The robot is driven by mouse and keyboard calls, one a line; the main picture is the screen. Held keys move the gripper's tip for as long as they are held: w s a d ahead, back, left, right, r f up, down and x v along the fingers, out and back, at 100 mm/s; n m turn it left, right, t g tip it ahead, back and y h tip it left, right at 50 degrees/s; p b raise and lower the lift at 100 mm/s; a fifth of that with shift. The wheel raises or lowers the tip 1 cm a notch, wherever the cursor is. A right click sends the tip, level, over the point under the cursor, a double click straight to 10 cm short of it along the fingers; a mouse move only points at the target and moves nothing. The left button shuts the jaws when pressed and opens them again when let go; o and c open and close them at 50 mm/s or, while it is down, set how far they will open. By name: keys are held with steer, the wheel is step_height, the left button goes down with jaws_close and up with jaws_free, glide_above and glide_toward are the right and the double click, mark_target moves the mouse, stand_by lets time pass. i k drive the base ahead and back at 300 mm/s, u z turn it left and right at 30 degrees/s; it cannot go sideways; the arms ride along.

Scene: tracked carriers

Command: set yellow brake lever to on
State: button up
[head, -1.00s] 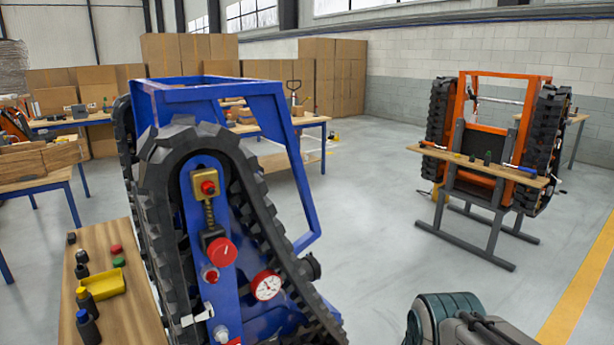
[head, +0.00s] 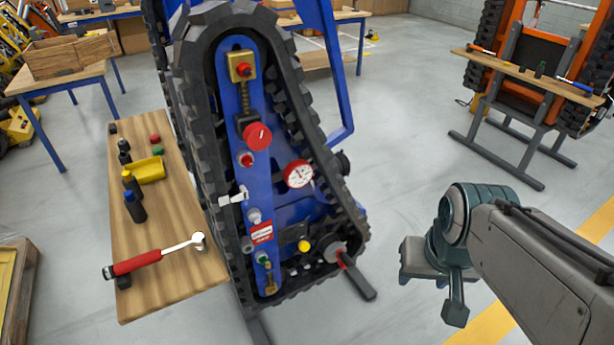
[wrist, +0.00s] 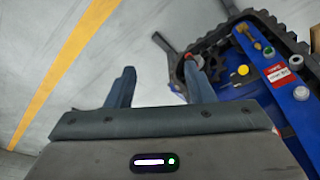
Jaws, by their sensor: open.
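A yellow round knob (head: 304,245) sits low on the blue panel (head: 262,165) of the tracked carrier, beside a black plate. It also shows in the wrist view (wrist: 243,70). I cannot tell whether it is the lever's end or a separate button. To its lower right, a dark handle (head: 357,277) with a red part at its hub (head: 335,252) sticks out down and right. My gripper (wrist: 160,85) is open and empty, with grey floor between its fingers. In the head view it hangs right of the carrier, apart from the panel. No on or off marking is readable.
The panel also bears a red knob (head: 257,136), a gauge (head: 299,174) and a white lever (head: 233,197). A wooden bench (head: 180,285) with a red-handled tool (head: 150,258) stands left. An orange carrier (head: 535,60) stands behind right.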

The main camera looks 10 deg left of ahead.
mark_target(303, 246)
steer(key=k, duration=1.25)
steer(key=u, duration=0.25)
steer(key=i, duration=0.85)
steer(key=z, duration=0.7)
